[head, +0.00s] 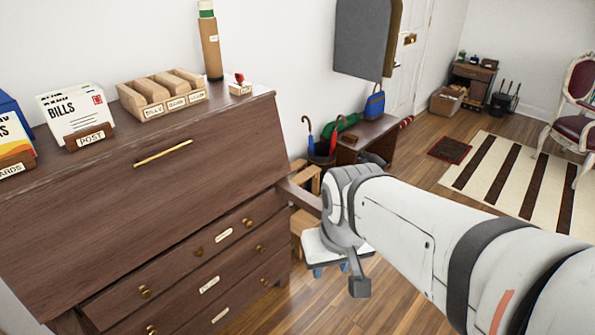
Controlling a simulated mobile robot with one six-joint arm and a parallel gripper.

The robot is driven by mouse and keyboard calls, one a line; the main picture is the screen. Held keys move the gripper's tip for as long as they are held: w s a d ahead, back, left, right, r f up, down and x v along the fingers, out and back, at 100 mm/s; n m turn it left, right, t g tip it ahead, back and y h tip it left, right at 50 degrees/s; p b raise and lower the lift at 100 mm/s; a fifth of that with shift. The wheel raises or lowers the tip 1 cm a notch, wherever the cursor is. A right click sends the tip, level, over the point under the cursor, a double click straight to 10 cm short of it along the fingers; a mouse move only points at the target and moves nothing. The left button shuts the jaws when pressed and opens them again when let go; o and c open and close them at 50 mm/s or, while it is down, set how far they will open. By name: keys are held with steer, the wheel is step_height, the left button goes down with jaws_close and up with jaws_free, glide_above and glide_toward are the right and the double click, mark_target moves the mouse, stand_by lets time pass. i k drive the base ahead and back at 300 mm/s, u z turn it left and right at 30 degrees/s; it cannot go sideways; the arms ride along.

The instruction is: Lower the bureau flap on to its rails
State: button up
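The dark wood bureau stands at the left in the head view. Its sloping flap (150,205) is up and closed, with a brass bar handle (163,153) near its upper edge. A wooden rail (301,196) sticks out at the bureau's right side, below the flap, and its outer end meets my wrist in the picture. I cannot tell if they touch. A left rail cannot be made out clearly. My arm comes in from the lower right and ends just right of the bureau. My gripper's fingers are not clear, so its opening cannot be told.
On the bureau top stand a bills holder (75,112), a wooden sorter (163,96), a stamp (240,88) and a tall tube (210,45). Labelled drawers (205,255) lie below the flap. Behind my wrist are a small stool (314,243) and an umbrella stand (322,155).

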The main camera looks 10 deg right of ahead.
mark_target(61, 244)
steer(key=u, duration=0.15)
steer(key=k, duration=0.2)
steer(key=z, duration=0.45)
steer(key=i, duration=0.55)
steer(key=u, duration=1.25)
steer(key=k, duration=0.5)
steer(key=z, duration=0.35)
steer(key=i, duration=0.65)
